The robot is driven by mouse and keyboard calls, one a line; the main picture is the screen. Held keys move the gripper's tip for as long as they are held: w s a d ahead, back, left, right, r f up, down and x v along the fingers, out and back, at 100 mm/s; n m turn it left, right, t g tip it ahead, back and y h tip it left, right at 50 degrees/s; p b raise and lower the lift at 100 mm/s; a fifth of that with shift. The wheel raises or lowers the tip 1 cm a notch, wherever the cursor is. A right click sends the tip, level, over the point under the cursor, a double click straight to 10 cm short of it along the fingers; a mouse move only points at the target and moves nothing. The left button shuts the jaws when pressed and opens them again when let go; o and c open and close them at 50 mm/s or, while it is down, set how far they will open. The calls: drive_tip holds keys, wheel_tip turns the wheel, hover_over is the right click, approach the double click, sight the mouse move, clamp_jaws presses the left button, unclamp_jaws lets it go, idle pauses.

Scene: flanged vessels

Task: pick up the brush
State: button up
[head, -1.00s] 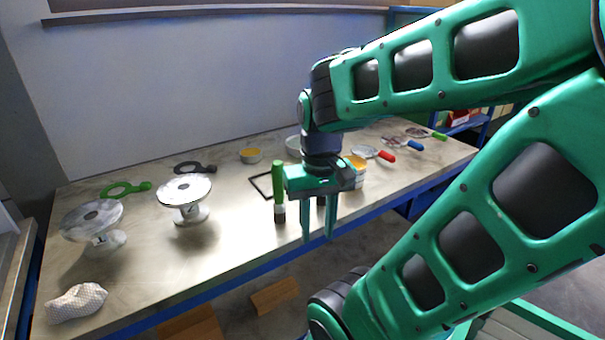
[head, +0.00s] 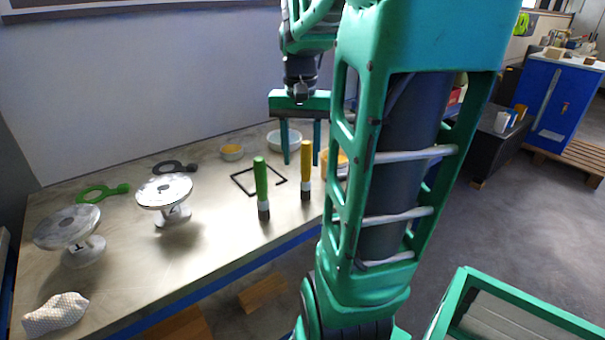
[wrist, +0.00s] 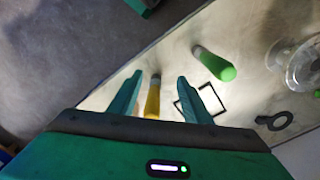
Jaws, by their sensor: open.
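Two brushes stand upright on the bench, both with pale ferrules and dark lower ends. The green-handled brush (head: 261,180) is on the left, and the yellow-handled brush (head: 306,158) is to its right. My gripper (head: 301,162) is open and empty, pointing down. In the head view the yellow handle shows between its fingers. In the wrist view the yellow brush (wrist: 153,98) appears between the open fingers, closer to the left one; I cannot tell the exact depth gap. The green brush (wrist: 216,66) lies outside the fingers, to the right.
A black square frame (head: 236,182) lies behind the green brush. A white bowl (head: 283,138) and a small yellow-filled tub (head: 232,152) stand at the back. Two flanged vessels (head: 166,191) and a white cloth (head: 56,313) are on the left. My arm hides the bench's right end.

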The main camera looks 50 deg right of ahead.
drive_tip(key=m, duration=0.2)
approach(305, 170)
drive_tip(key=shift+w+d+f, duration=0.2)
drive_tip(key=shift+d, duration=0.3)
drive_tip(key=shift+d+f, duration=0.1)
drive_tip(key=shift+f, duration=0.2)
drive_tip(key=f, duration=1)
drive_tip(key=shift+w+d, duration=0.1)
drive_tip(key=shift+w, duration=0.1)
clamp_jaws()
